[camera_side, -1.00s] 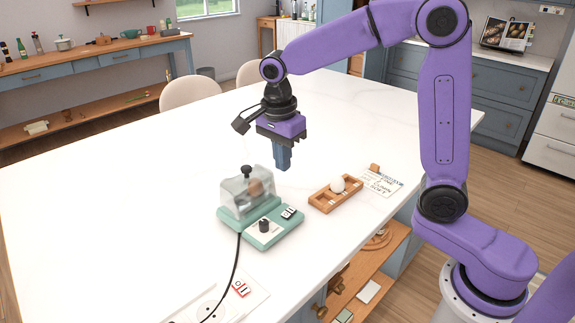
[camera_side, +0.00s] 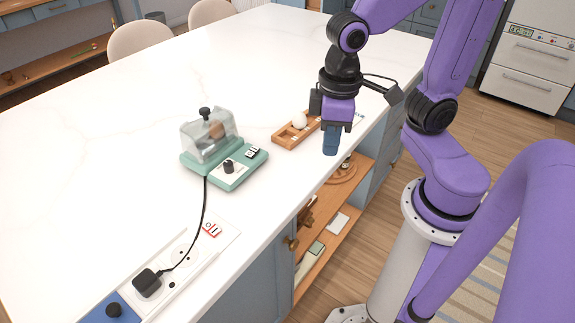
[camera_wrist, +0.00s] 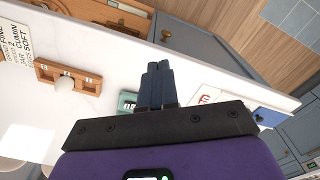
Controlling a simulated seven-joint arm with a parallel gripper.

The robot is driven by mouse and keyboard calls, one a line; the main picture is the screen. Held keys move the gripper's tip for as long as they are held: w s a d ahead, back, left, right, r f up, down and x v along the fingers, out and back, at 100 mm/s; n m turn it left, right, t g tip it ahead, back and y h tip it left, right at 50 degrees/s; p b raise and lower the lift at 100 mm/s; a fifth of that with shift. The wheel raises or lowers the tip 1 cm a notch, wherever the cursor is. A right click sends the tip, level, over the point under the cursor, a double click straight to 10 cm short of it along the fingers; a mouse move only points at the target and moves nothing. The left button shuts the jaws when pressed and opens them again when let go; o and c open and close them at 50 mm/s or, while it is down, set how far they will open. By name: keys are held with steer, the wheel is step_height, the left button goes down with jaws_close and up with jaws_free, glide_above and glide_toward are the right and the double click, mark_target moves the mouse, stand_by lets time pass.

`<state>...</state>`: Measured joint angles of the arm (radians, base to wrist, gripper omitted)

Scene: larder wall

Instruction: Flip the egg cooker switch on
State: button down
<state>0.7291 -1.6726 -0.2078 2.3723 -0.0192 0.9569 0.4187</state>
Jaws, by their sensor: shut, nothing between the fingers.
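The egg cooker (camera_side: 195,168) stands on the white counter, with a teal base, a clear lid over a brown egg and a black knob on top. A black dial (camera_side: 229,167) and a small black-and-white switch (camera_side: 252,153) are on its front part. My gripper (camera_side: 331,150) is shut and empty, pointing down near the counter's front edge, to the right of the cooker and apart from it. In the wrist view, only a teal bit of the cooker (camera_wrist: 127,101) shows beside my blue fingers (camera_wrist: 157,66); its switch cannot be made out there.
A wooden egg tray (camera_side: 290,137) with a white egg (camera_side: 299,120) sits between cooker and gripper. A socket panel with a red-framed switch (camera_side: 211,229) holds the black plug (camera_side: 147,282) of the cooker's cord. Open shelves (camera_side: 330,225) lie below the edge. The counter's back is clear.

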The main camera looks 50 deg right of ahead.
steer(key=s+n, duration=0.1)
steer(key=s+d+n, duration=0.1)
steer(key=s+n, duration=0.1)
steer(key=s+d+f+n, duration=0.1)
steer(key=s+n, duration=0.1)
steer(key=c, duration=1.7)
jaws_free()
steer(key=shift+s+d+n, duration=0.1)
steer(key=shift+s+n, duration=0.25)
steer(key=shift+n, duration=0.15)
steer(key=shift+c, duration=0.2)
steer(key=o, duration=0.5)
steer(key=shift+f, duration=0.1)
steer(key=o, duration=0.3)
steer(key=w+a+r+n, duration=0.1)
steer(key=w, duration=0.3)
steer(key=w+a+r+n, duration=0.1)
steer(key=w, duration=0.3)
steer(key=w+a+r+n, duration=0.1)
steer(key=w+a, duration=0.1)
steer(key=w, duration=0.2)
steer(key=shift+w+r, duration=0.15)
steer(key=shift+r, duration=0.15)
step_height(320, 180, up, 2)
steer(key=r+n, duration=0.1)
steer(key=n, duration=0.2)
glide_above(249, 154)
step_height(249, 154, down, 18)
steer(key=shift+r, duration=0.1)
jaws_close()
